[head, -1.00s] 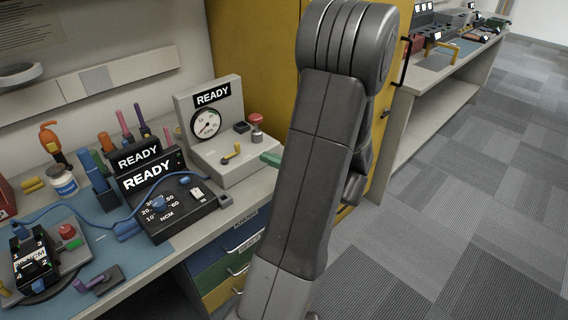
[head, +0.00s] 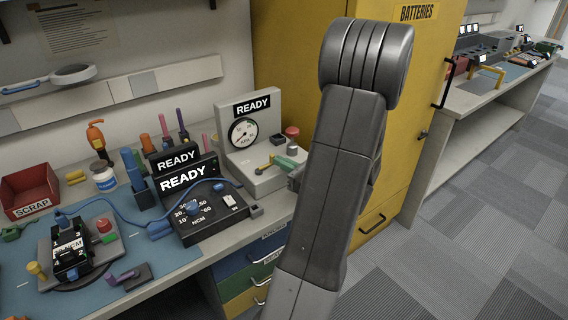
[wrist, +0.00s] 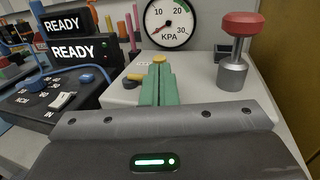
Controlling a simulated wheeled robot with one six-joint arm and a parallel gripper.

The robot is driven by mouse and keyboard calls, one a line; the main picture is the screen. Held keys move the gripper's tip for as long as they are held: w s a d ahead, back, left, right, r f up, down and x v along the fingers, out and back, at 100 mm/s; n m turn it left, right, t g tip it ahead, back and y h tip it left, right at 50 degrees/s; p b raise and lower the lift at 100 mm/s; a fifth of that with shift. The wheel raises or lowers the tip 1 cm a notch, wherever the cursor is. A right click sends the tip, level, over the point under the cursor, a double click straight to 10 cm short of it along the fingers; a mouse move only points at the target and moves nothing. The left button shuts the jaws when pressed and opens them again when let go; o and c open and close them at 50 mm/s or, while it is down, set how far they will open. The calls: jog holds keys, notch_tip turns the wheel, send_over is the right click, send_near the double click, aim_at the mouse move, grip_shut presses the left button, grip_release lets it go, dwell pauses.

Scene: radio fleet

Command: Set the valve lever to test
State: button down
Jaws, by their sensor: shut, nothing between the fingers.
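The valve lever (head: 264,168) is a small yellow bar on top of the pale grey test unit, in front of its round KPA gauge (head: 243,133). In the wrist view, its yellow knob (wrist: 159,59) shows just past my fingertips, and part of the bar (wrist: 136,77) shows to their left; the fingers hide the stretch between. My gripper (head: 284,162) has green fingers, shut together and empty, low over the unit beside the lever. The wrist view also shows the fingers (wrist: 158,82). I cannot tell whether they touch the lever. No lever position marks are readable.
A red-capped post (wrist: 233,50) stands right of the fingers. A black NCM box (head: 210,214) with READY displays sits to the left. A blue cable (head: 120,215) crosses the bench. A yellow cabinet (head: 292,50) stands behind my arm.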

jog(key=shift+w+n+g+y+p, duration=0.35)
jog(key=shift+n+g+y, duration=0.15)
jog(key=shift+g, duration=0.2)
jog(key=shift+w+a+r+n+g+y+p, duration=0.1)
jog(key=shift+w+n+g+y+p, duration=0.25)
jog(key=shift+n+g, duration=0.25)
jog(key=shift+w+n+g+y+p, duration=0.2)
jog(key=shift+n+g+y, duration=0.2)
jog(key=shift+g, duration=0.3)
jog(key=shift+w+a+p, duration=0.3)
jog(key=shift+w+p, duration=0.05)
jog(key=shift+w, duration=0.15)
jog(key=shift+w+a+p, duration=0.25)
jog(key=shift+w+p, duration=0.05)
jog(key=shift+w, duration=0.2)
jog(key=shift+w+a, duration=0.1)
jog(key=shift+w, duration=0.05)
